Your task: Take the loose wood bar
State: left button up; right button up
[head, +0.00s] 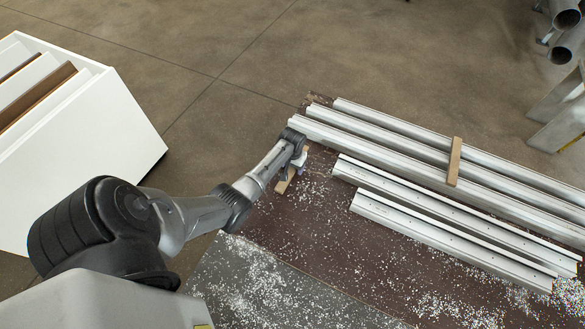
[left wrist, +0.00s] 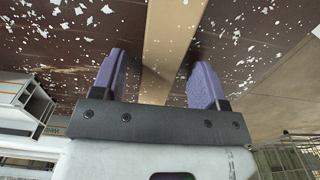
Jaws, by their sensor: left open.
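A loose wood bar (head: 284,184) lies on the dark, chip-strewn bench top, partly hidden under my left gripper (head: 294,170) in the head view. In the left wrist view the tan bar (left wrist: 172,42) runs away from me between the two purple fingers of my left gripper (left wrist: 160,65). The gripper is open, with a gap visible on each side of the bar. I cannot tell how far the fingertips are above the bench. A second wood bar (head: 454,162) lies across the metal profiles. My right gripper is not in view.
Several long metal profiles (head: 400,150) lie on the bench top (head: 300,225) to the right of my gripper. White chips are scattered over the bench. A white rack with boards (head: 110,125) stands at the left. Metal tubes (head: 565,45) show at the top right.

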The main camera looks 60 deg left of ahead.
pick_arm(q)
jog(key=shift+c, duration=0.4)
jog(key=c, duration=1)
jog(key=shift+o, duration=0.2)
